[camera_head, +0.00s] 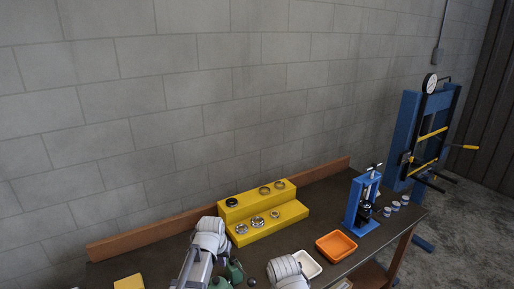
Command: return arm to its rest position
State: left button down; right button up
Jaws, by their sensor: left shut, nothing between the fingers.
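My left arm (210,236) comes up at the bottom centre, in front of the yellow stepped stand. My left gripper (190,273) points down toward the lower edge of the view, is shut and holds nothing. Part of my right arm (288,271) shows at the bottom edge, right of the left one. My right gripper is out of view.
The dark workbench (330,196) stands against a block wall. A yellow stepped stand (290,211) holds several rings. A large blue press (403,125) stands beyond.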

pick_arm(q)
jog(key=s+d+f+m+g+b, duration=0.1)
jog(key=s+d+f+b, duration=0.2)
jog(key=s, duration=0.3)
jog(key=s+d+f+m+g+y+b, duration=0.1)
jog(key=s+d+f+b, duration=0.2)
jog(key=s+f, duration=0.2)
jog(key=s+d+f+m+g+b, duration=0.1)
jog(key=s+d+f+b, duration=0.2)
jog(key=s, duration=0.5)
jog(key=shift+s+d+f+g+y+b, duration=0.15)
jog(key=shift+s+f+g+y+b, duration=0.2)
jog(key=shift+f+b, duration=0.35)
pick_arm(e)
notch_tip(320, 180, down, 12)
